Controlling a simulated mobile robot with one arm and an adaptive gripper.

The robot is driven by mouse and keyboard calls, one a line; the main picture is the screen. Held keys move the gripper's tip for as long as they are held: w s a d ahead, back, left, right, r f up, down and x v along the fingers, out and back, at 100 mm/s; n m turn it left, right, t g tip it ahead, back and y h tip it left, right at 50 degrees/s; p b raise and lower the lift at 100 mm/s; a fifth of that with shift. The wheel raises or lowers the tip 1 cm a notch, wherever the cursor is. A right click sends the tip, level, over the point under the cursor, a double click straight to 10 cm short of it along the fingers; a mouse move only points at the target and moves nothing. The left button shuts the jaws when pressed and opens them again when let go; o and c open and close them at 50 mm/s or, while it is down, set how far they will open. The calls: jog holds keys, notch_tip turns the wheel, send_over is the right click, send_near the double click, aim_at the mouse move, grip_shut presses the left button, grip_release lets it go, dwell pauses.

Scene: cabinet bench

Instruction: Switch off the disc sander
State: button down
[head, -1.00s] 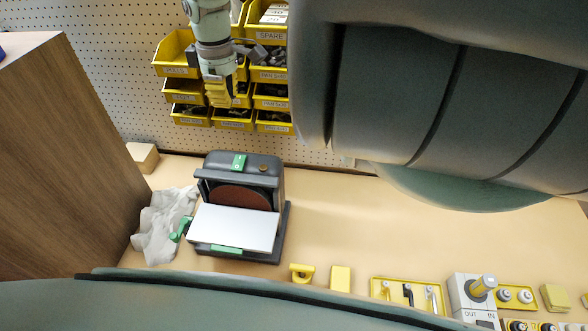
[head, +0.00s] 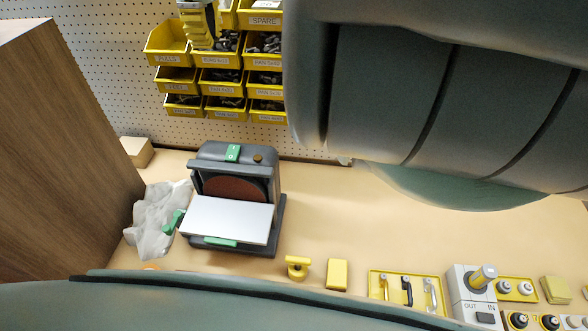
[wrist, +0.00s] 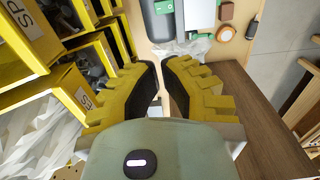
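The disc sander (head: 221,160) stands on the bench at left centre in the head view. It has a dark grey housing, a brown disc (head: 235,187) and a white work table (head: 230,220). Part of the sander (wrist: 158,22) shows at the top of the wrist view. My gripper (head: 201,42) is high before the yellow bins, apart from the sander. In the wrist view its yellow fingers (wrist: 159,68) have a narrow gap between them, with nothing held.
Labelled yellow bins (head: 222,75) hang on the pegboard close to my gripper. A wooden side panel (head: 60,150) bounds the left. A crumpled grey cloth (head: 155,220) lies beside the sander. Yellow fittings and a switch box (head: 467,287) line the front right. The bench behind them is clear.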

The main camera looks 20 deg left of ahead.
jog(key=shift+s+r+p, duration=0.15)
jog(key=shift+r+p, duration=0.5)
jog(key=shift+r, duration=0.3)
jog(key=shift+s+r+p, duration=0.1)
jog(key=shift+r+p, duration=0.55)
jog(key=shift+r, duration=0.3)
